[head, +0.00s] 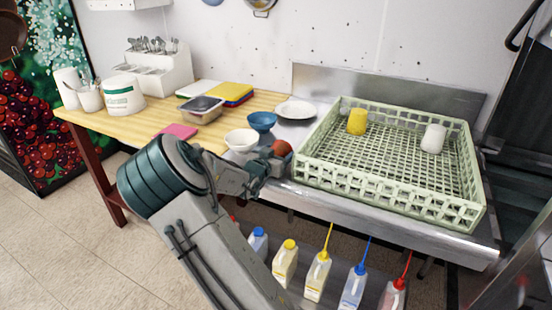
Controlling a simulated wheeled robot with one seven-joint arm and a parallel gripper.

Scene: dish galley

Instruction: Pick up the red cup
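The red cup (283,148) shows as a small orange-red rounded shape near the left end of the steel counter, left of the dish rack. My gripper (279,160) is right at the cup, in front of it and just below it in the head view. My gripper and wrist hide the cup's lower part. The fingers are small and dark here, so I cannot tell whether they are open or closed on the cup, or whether it rests on the counter.
A pale green dish rack (390,193) holds a yellow cup (357,122) and a white cup (433,138). A white bowl (241,141), a blue bowl (262,121) and a white plate (296,110) stand close by. Bottles (317,277) stand below the counter.

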